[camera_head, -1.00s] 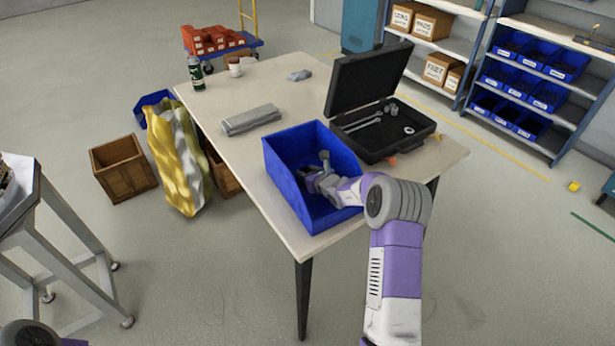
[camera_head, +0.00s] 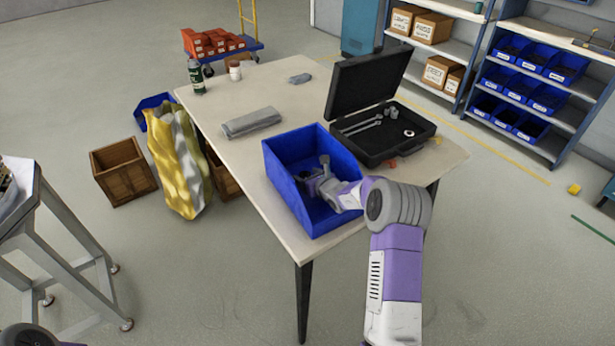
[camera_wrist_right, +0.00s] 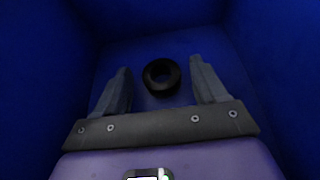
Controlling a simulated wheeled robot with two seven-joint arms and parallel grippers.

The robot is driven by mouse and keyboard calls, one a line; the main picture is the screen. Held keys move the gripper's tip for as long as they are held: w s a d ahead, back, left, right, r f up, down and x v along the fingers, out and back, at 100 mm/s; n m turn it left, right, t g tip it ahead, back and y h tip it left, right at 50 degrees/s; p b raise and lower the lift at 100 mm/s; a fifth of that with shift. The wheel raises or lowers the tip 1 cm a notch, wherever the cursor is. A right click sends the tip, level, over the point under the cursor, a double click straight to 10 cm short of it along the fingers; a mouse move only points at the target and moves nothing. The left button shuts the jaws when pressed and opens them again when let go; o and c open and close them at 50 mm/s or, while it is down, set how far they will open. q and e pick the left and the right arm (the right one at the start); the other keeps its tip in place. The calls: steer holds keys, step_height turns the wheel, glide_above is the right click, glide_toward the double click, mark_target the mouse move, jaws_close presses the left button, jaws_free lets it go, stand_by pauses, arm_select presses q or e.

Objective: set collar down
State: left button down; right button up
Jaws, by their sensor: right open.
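The collar is a black ring (camera_wrist_right: 161,77) on the floor of the blue bin. In the right wrist view it shows between the two fingers of my right gripper (camera_wrist_right: 160,66), with a gap on either side. The blue bin (camera_head: 283,190) stands on the near end of the table, and its walls also surround the right wrist view (camera_wrist_right: 270,70). In the head view my right gripper (camera_head: 314,177) is down inside the bin, its fingers apart. The collar cannot be made out there. My left gripper is out of the picture.
An open black case (camera_head: 372,85) with tools stands on the table (camera_head: 228,100) just right of the bin. A grey folded cloth (camera_head: 251,122) lies left of it. A green bottle (camera_head: 197,77) and a white jar (camera_head: 235,70) stand at the far end. Bin walls are close around my gripper.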

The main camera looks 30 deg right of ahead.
steer(key=p+v, duration=0.1)
steer(key=v, duration=0.6)
steer(key=shift+s+r, duration=0.1)
steer(key=shift+s, duration=0.05)
steer(key=shift+r, duration=0.1)
